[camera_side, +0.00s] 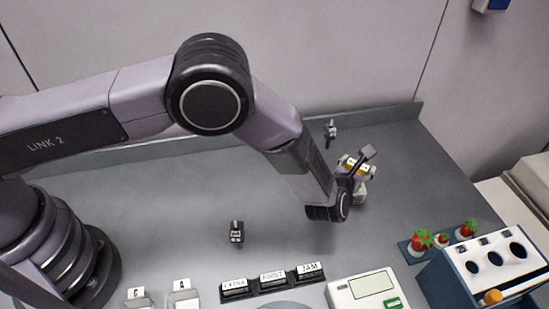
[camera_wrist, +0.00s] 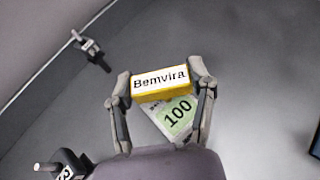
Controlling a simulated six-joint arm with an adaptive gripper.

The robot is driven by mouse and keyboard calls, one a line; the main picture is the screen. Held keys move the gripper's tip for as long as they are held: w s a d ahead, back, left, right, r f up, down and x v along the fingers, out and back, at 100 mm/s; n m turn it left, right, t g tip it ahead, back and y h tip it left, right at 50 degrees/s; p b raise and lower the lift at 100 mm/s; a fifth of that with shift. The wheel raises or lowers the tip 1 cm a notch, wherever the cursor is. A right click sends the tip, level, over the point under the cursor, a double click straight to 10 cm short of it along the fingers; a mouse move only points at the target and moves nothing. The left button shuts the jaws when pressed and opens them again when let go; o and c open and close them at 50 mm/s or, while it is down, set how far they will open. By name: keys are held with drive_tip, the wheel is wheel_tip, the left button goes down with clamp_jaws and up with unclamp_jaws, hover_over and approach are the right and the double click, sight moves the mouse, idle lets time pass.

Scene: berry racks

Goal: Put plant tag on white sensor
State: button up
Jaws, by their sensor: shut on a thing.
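My gripper (camera_side: 358,172) is above the far right part of the grey table. In the wrist view its two fingers (camera_wrist: 162,83) are shut on the ends of a yellow block with a white label reading "Bemvira", the plant tag (camera_wrist: 160,80). The tag's yellow also shows between the fingers in the side view (camera_side: 351,163). Just below the tag is a white piece with a green patch reading "100" (camera_wrist: 177,116); whether it touches the tag I cannot tell. It may be the white sensor, but the tag and fingers partly hide it.
Small dark clip-like pieces stand on the table at mid-left (camera_side: 236,232) and at the back (camera_side: 331,130). Labelled holders (camera_side: 272,281) and a white device with a screen (camera_side: 366,291) line the front. A holed rack (camera_side: 490,262) and red berries (camera_side: 422,240) are at right. The table's middle is mostly clear.

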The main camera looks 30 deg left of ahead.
drive_tip(key=shift+f, duration=0.9)
drive_tip(key=shift+f, duration=0.15)
drive_tip(key=o, duration=0.8)
drive_tip(key=shift+o, duration=0.2)
